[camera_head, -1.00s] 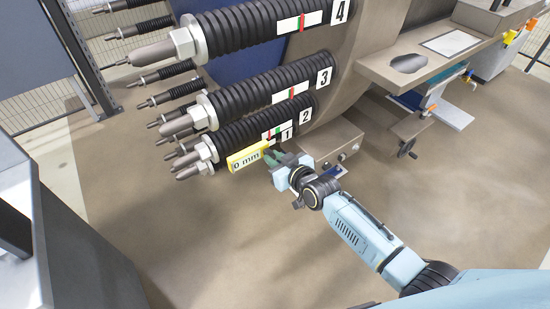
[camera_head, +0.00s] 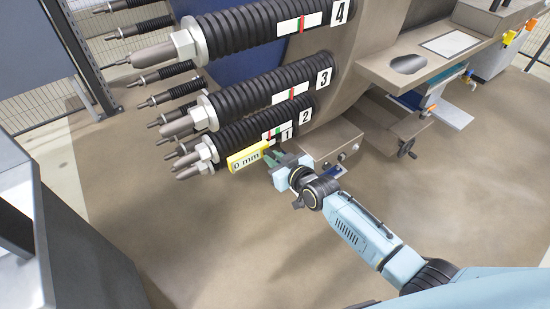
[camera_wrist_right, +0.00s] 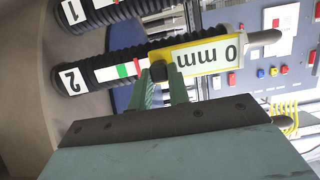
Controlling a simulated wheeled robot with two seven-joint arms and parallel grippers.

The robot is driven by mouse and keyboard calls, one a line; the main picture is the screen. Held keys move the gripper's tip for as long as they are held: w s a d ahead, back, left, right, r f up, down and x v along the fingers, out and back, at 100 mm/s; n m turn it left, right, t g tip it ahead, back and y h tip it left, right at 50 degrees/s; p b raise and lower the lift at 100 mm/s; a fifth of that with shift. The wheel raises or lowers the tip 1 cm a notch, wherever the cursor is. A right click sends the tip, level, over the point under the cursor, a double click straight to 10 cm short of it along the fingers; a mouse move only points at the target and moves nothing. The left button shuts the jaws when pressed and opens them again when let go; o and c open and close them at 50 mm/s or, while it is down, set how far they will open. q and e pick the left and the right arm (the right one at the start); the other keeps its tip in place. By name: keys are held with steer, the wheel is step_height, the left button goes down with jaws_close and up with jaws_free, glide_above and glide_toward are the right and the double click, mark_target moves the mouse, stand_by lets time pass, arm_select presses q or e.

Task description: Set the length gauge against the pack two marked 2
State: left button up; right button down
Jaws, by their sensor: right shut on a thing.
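My right gripper (camera_head: 275,157) is shut on the length gauge (camera_head: 247,157), a yellow-edged piece with a white face reading "0 mm". My left gripper is not in view.
Packs 3 (camera_head: 260,90) and 4 (camera_head: 250,27) run above, with white nuts and rod ends sticking out left. A small beige box (camera_head: 333,142) stands right of my gripper. A bench (camera_head: 420,62) is at upper right. The floor below is clear.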

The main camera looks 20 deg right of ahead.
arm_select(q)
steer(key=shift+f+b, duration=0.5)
arm_select(e)
steer(key=shift+w+a, duration=0.3)
steer(key=shift+w, duration=0.6)
steer(key=c, duration=1.3)
jaws_free()
steer(key=shift+o, duration=0.2)
steer(key=shift+s, duration=0.25)
steer(key=p+v, duration=0.1)
steer(key=v, duration=0.2)
steer(key=shift+r+p, duration=0.1)
steer(key=shift+p, duration=0.2)
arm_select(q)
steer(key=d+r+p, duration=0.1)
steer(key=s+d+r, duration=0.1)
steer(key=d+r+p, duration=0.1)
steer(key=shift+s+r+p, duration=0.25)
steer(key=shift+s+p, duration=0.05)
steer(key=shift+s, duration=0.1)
arm_select(e)
steer(key=v, duration=1)
